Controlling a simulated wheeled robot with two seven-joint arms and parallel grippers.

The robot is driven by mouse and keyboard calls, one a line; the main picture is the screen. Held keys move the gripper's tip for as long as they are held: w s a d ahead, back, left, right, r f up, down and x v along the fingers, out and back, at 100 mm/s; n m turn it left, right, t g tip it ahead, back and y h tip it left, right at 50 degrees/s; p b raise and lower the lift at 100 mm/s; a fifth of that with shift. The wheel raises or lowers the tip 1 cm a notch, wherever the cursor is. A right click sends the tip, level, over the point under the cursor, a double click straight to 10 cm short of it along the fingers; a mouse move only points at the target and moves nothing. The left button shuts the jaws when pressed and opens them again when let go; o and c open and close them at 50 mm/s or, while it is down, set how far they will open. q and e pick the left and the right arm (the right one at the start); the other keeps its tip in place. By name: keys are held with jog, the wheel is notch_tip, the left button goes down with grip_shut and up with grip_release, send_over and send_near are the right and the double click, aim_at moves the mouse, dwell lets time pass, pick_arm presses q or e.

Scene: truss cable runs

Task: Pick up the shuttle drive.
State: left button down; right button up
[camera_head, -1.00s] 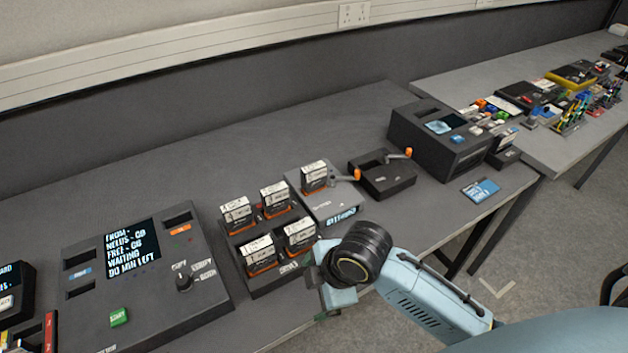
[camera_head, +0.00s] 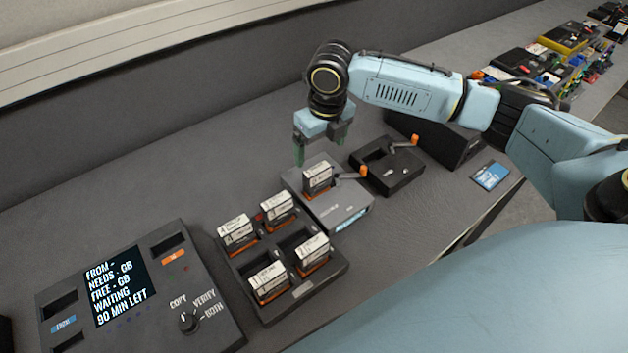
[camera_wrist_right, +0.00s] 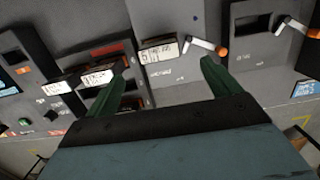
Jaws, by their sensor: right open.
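Several boxy drives with white labels and orange bases are in view; I cannot read which is the shuttle drive. One drive (camera_head: 317,180) stands upright in a grey dock (camera_head: 345,212) with an orange-tipped lever, and it also shows in the right wrist view (camera_wrist_right: 158,50). Other drives, such as one at the tray's back (camera_head: 277,210), stand in a dark tray (camera_head: 303,291). My right gripper (camera_head: 322,150) is open and empty, above and behind the docked drive, with fingers pointing down. In the right wrist view the fingertips (camera_wrist_right: 163,63) frame the dock. My left gripper is out of view.
A dark console (camera_head: 205,290) with a screen and knob stands left of the tray. A dark box (camera_head: 388,166) with an orange-tipped lever is right of the dock. A blue card (camera_head: 490,175) lies near the bench edge. The bench behind the tray is clear.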

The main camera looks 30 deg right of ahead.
aim_at(317, 169)
jog(key=f, duration=0.4)
jog(key=shift+w+f, duration=0.25)
jog(key=shift+f, duration=0.6)
jog(key=f, duration=0.5)
jog(key=shift+w+a+b, duration=0.1)
jog(key=shift+w+b, duration=0.25)
jog(key=shift+w, duration=0.05)
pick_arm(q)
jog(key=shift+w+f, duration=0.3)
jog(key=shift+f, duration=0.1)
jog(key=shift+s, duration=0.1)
pick_arm(e)
jog(key=shift+c, duration=0.4)
jog(key=c, duration=1.2)
jog(key=shift+r, duration=0.2)
jog(key=shift+c, duration=0.5)
